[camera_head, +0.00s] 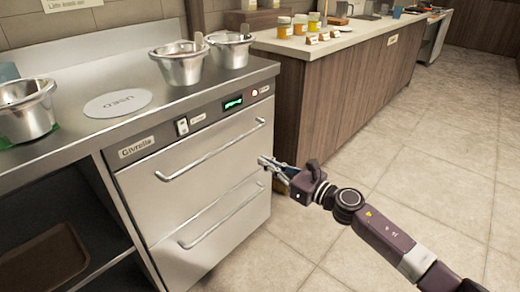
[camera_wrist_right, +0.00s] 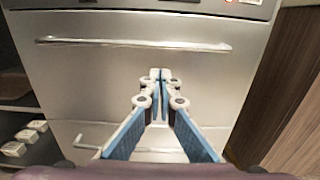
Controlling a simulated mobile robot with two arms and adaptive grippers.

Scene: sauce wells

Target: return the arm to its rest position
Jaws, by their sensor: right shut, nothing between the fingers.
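My right gripper (camera_head: 268,162) is in front of the steel drawer unit labelled Givrette (camera_head: 140,180), near the right end of its upper drawer. Its arm comes in from the lower right. In the right wrist view the right gripper (camera_wrist_right: 160,74) is shut, with its fingertips together and nothing between them. It points at the upper drawer front, below the upper handle (camera_wrist_right: 130,44). Both drawers look closed. I cannot tell whether the fingertips touch the drawer front. My left gripper is not in view.
Steel pots (camera_head: 180,64) and a round plate marked USED (camera_head: 117,103) are on the steel counter (camera_head: 150,118). A brown tray (camera_head: 42,260) lies on the shelf at lower left. A wooden counter (camera_head: 340,90) stands behind the gripper. The tiled floor (camera_head: 440,170) at right is clear.

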